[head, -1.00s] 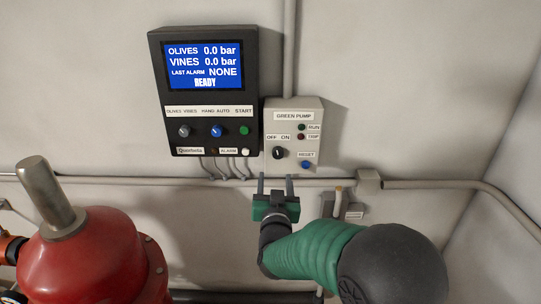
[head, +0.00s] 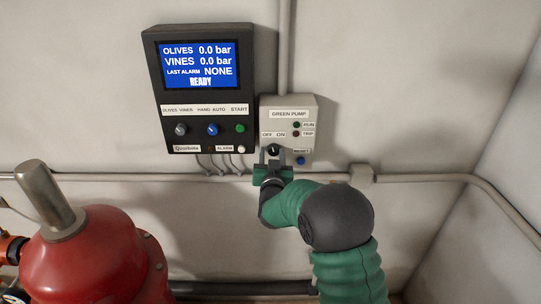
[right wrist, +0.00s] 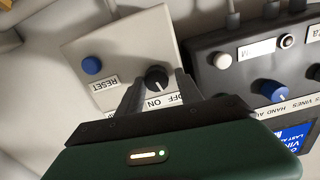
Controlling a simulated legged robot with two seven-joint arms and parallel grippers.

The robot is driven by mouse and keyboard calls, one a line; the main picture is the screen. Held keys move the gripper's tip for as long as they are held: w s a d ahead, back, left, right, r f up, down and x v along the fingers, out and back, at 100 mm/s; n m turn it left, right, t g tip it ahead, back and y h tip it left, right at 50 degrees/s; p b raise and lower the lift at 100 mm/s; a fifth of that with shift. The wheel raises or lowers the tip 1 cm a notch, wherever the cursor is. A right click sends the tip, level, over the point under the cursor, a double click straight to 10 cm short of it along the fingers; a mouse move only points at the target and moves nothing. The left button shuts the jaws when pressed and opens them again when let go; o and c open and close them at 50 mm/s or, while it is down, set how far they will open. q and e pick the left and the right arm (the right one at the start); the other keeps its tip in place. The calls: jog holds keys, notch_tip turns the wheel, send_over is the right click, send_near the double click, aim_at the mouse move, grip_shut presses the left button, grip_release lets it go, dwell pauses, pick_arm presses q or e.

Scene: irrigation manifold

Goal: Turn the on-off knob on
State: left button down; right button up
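The on-off knob (head: 273,151) is black and sits under the OFF ON label on the grey GREEN PUMP box (head: 300,106). It also shows in the right wrist view (right wrist: 157,78). My right gripper (head: 274,157) is just in front of it, with its fingers pointing at the box. In the right wrist view the two fingers (right wrist: 160,86) stand apart, one on each side of the knob, and gaps seem to show beside it. I cannot tell contact or which way the knob points. My left gripper is not in view.
A black controller (head: 247,75) with a blue READY screen hangs close on the left. A blue RESET button (head: 301,160) is right of the knob. A pipe (head: 120,178) runs below the boxes. A red tank (head: 85,260) stands at lower left.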

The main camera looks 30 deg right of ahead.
jog(key=shift+s+d, duration=0.2)
jog(key=shift+d, duration=0.3)
grip_shut()
jog(key=shift+w+a, duration=0.15)
jog(key=shift+a, duration=0.15)
jog(key=shift+a+f+b, duration=0.1)
jog(key=shift+b, duration=0.35)
jog(key=shift+m+b, duration=0.3)
jog(key=shift+b, duration=0.05)
jog(key=m+b, duration=0.6)
jog(key=b, duration=0.4)
jog(key=shift+f+m, duration=0.15)
jog(key=shift+m, duration=0.25)
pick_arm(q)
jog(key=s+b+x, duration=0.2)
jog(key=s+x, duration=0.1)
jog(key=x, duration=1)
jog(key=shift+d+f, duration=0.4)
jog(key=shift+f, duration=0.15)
pick_arm(e)
jog(key=shift+r+m, duration=0.2)
jog(key=shift+m, duration=0.9)
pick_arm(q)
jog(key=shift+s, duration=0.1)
